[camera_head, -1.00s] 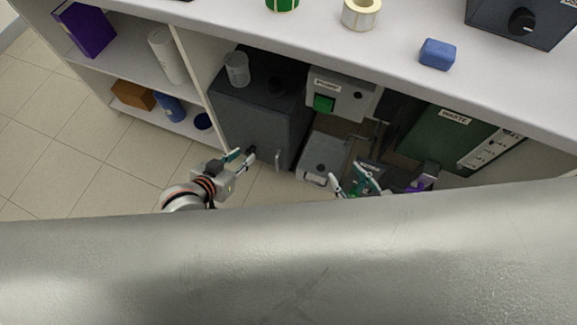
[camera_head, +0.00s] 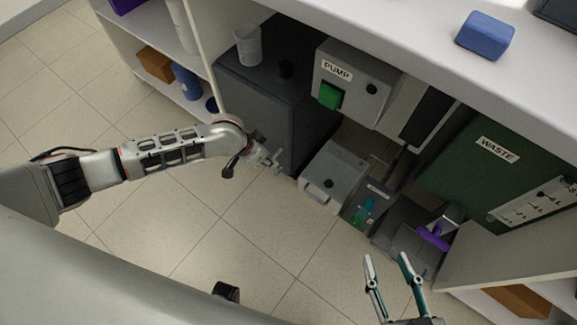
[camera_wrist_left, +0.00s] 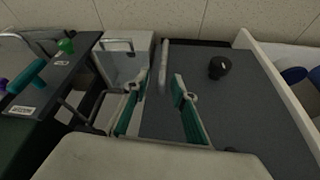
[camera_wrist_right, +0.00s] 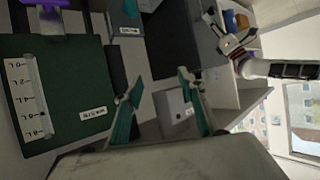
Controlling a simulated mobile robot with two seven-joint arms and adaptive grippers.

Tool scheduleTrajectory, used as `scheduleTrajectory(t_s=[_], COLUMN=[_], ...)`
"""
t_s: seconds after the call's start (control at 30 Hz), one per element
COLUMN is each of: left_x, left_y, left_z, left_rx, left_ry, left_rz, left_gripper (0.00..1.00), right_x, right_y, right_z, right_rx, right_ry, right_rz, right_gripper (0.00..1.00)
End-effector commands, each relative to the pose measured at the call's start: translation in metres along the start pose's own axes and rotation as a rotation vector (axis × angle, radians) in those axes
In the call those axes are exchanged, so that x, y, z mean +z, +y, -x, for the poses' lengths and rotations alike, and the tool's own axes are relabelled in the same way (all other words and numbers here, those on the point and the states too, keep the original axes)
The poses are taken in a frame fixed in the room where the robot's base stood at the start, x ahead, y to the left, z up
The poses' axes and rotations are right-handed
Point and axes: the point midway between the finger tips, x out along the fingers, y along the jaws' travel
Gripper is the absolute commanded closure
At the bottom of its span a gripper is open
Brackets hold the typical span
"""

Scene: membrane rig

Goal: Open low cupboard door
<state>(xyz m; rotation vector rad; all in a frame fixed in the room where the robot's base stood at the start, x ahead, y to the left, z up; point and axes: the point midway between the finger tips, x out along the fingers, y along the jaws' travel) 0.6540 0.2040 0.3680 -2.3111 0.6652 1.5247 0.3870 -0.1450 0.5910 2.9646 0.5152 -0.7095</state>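The low cupboard (camera_head: 252,118) is a dark grey box under the counter, in the middle left of the head view. In the left wrist view its dark panel (camera_wrist_left: 200,60) bears a pale bar handle (camera_wrist_left: 164,62) near the left edge and a black knob (camera_wrist_left: 220,67). The door looks shut. My left gripper (camera_head: 277,163) is at the cupboard's front, near the handle. In the left wrist view its fingers (camera_wrist_left: 160,82) are apart, with the bar between them in the picture; contact cannot be told. My right gripper (camera_head: 387,258) is open and empty, at lower right.
Right of the cupboard stand a pump box (camera_head: 350,75), a pale grey box (camera_head: 332,178) and a green waste tank (camera_head: 480,175). A beaker (camera_head: 248,45) stands on the cupboard. A shelf with a blue bottle (camera_head: 186,82) is at left. The tiled floor (camera_head: 200,225) in front is clear.

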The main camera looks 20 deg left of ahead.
Motion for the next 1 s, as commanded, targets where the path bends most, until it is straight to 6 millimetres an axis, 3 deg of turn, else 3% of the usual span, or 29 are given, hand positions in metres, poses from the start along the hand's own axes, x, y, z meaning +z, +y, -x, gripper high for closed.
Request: scheduleTrajectory(t_s=[0.17,0.37,0.6,1.0], left_x=[0.004,0.009,0.009,0.0], left_y=[-0.01,-0.007,-0.009,-0.012], left_z=[-0.01,-0.04,-0.073,-0.08], left_rx=[-0.01,-0.005,-0.006,-0.012], left_ry=[-0.021,-0.028,-0.026,-0.014], left_rz=[0.008,0.008,0.007,0.005], left_gripper=[0.74,0.74,0.74,0.74], right_x=[0.001,-0.002,0.007,0.003], right_y=[-0.002,-0.011,-0.04,-0.05], right_z=[-0.001,-0.005,-0.007,-0.008], right_rx=[-0.004,-0.019,-0.062,-0.075], right_ry=[0.003,0.023,0.04,0.06], right_rz=[-0.015,-0.078,-0.29,-0.374], right_gripper=[0.6,0.6,0.6,0.6])
